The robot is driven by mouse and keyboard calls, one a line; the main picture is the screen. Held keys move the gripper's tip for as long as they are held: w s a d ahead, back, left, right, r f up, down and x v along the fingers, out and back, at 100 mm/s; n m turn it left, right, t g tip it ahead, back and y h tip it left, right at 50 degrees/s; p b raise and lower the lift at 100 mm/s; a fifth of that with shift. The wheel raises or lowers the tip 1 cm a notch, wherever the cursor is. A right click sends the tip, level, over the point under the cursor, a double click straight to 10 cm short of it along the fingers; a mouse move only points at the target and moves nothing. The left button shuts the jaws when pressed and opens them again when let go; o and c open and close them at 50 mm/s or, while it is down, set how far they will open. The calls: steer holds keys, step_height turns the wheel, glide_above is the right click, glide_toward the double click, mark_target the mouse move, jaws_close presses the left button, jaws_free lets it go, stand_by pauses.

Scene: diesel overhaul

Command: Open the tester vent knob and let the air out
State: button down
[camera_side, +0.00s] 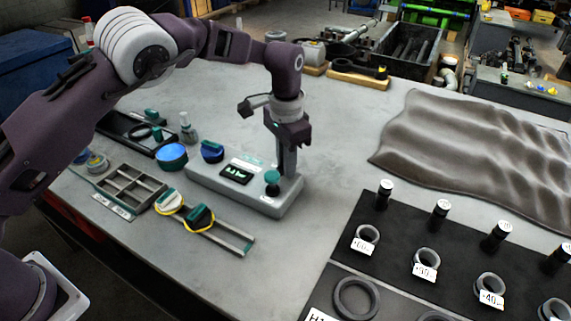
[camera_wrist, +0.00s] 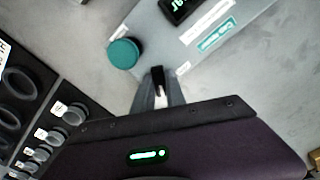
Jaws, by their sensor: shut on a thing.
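The tester (camera_side: 225,182) is a long pale grey unit with a lit display (camera_side: 236,173). A round teal knob (camera_side: 272,178) stands at its near right end. The knob also shows in the wrist view (camera_wrist: 123,53), beside the fingers and apart from them. My gripper (camera_side: 285,172) points down at the tester's right end, behind the teal knob. In the wrist view my gripper (camera_wrist: 158,78) is shut on a small dark piece at the tester's edge. It appears to be the vent knob, mostly hidden by the fingers.
A blue-topped round part (camera_side: 211,150) stands at the tester's left end. A grey divided tray (camera_side: 130,188) and a rail with yellow-ringed parts (camera_side: 199,217) lie at left. A black mat (camera_side: 425,255) with rings and cylinders lies at right. Bare table lies between.

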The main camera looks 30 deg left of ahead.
steer(key=m, duration=0.3)
steer(key=shift+m, duration=1.4)
steer(key=m, duration=0.5)
steer(key=shift+m, duration=0.4)
steer(key=c, duration=1.4)
jaws_free()
steer(key=shift+o, duration=0.2)
steer(key=shift+r, duration=2.75)
